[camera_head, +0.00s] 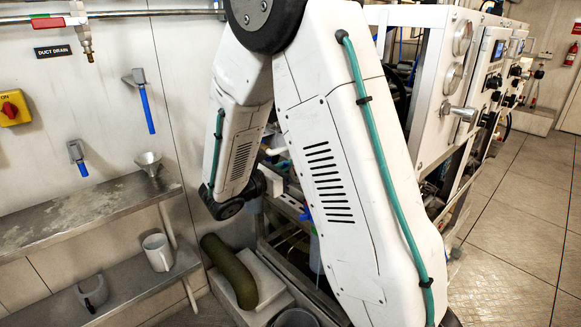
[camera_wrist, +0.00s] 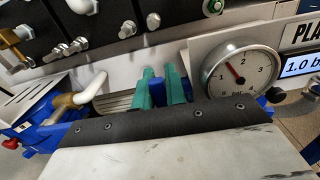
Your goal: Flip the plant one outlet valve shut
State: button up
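In the wrist view my gripper (camera_wrist: 163,75) shows two teal fingers a small gap apart. A blue piece (camera_wrist: 157,93), which looks like a lever handle, shows between them and seems to fill the gap. I cannot tell whether the fingers press on it or only stand around it. No label on it is readable, so I cannot confirm it is the plant one outlet valve. In the head view my white arm hides the gripper; a small blue part (camera_head: 304,213) shows beside the arm.
A round gauge (camera_wrist: 240,75) sits close right of the fingers, near a lit display (camera_wrist: 300,64). A white bent pipe on a brass fitting (camera_wrist: 64,101) is at left. Black panels with knobs (camera_wrist: 152,20) are behind. A metal shelf (camera_head: 80,217) and green pipe (camera_head: 230,270) stand left of my arm.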

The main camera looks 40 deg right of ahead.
jog(key=o, duration=0.4)
